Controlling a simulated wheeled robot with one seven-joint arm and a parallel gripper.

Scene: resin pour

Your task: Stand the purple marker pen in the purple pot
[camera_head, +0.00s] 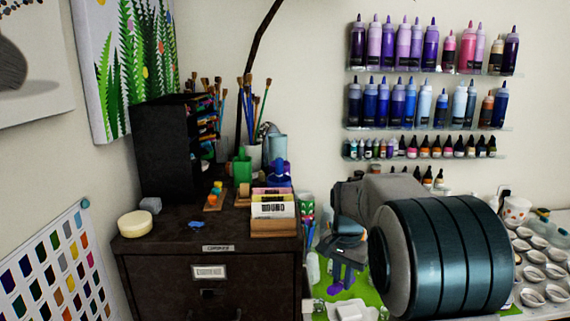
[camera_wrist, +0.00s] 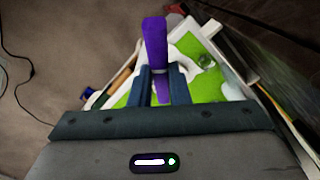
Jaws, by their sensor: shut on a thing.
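The purple marker pen (camera_wrist: 155,45) is held between the two fingers of my gripper (camera_wrist: 158,75) in the wrist view, with part of it sticking out beyond them. In the head view my gripper (camera_head: 342,276) points down over the green mat to the right of the dark cabinet, and a purple end of the pen (camera_head: 334,290) shows below it. I cannot pick out a purple pot for sure. A small blue-violet object (camera_head: 279,173) stands on the cabinet behind the card box, partly hidden.
The dark cabinet (camera_head: 150,250) carries a card box (camera_head: 274,227), a green pot (camera_head: 241,168), a brush jar and a black rack (camera_head: 165,150). My large arm link covers much of the bench. The green mat (camera_head: 372,297) holds white items. Bottle shelves hang behind.

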